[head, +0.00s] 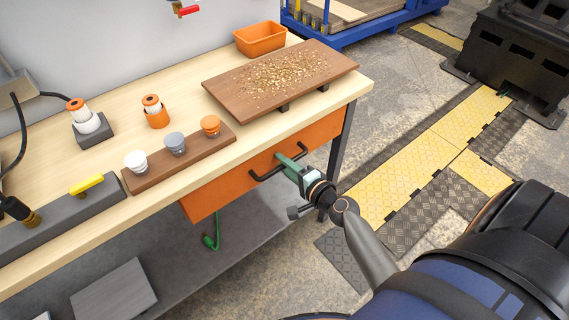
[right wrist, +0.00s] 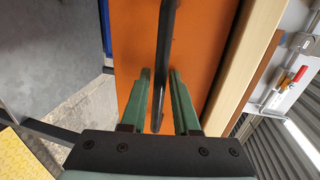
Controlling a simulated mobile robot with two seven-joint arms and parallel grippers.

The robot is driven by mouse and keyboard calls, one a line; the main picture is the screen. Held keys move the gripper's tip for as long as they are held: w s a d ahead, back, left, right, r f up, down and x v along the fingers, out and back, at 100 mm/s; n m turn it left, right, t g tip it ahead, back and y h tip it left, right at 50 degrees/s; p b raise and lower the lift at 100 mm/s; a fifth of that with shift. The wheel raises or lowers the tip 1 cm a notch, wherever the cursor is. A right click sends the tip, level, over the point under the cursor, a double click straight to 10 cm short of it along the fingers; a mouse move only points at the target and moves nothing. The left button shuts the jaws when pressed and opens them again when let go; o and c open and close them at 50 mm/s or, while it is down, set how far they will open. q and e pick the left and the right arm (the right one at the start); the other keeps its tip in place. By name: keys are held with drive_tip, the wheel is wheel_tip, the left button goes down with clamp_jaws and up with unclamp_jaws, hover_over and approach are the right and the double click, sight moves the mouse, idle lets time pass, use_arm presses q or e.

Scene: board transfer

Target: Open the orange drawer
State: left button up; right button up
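The orange drawer (head: 215,195) is under the front edge of the wooden workbench, and its front looks shut. Its black bar handle (head: 263,176) stands out from the front. My right gripper (head: 291,165) is at the handle, toward the drawer's right half. In the right wrist view the handle (right wrist: 166,50) runs between the two green fingers (right wrist: 160,80), with a narrow gap visible on each side. The gripper looks open around the bar; contact is not visible. My left gripper is not in view.
On the workbench (head: 60,225) are a brown board (head: 225,90) with wood chips, an orange bin (head: 260,38), and a strip with several cups (head: 175,143). A green hose (head: 211,240) hangs below the drawer. A dark table leg (head: 340,150) is close to my right gripper.

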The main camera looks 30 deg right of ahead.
clamp_jaws()
idle(1.4)
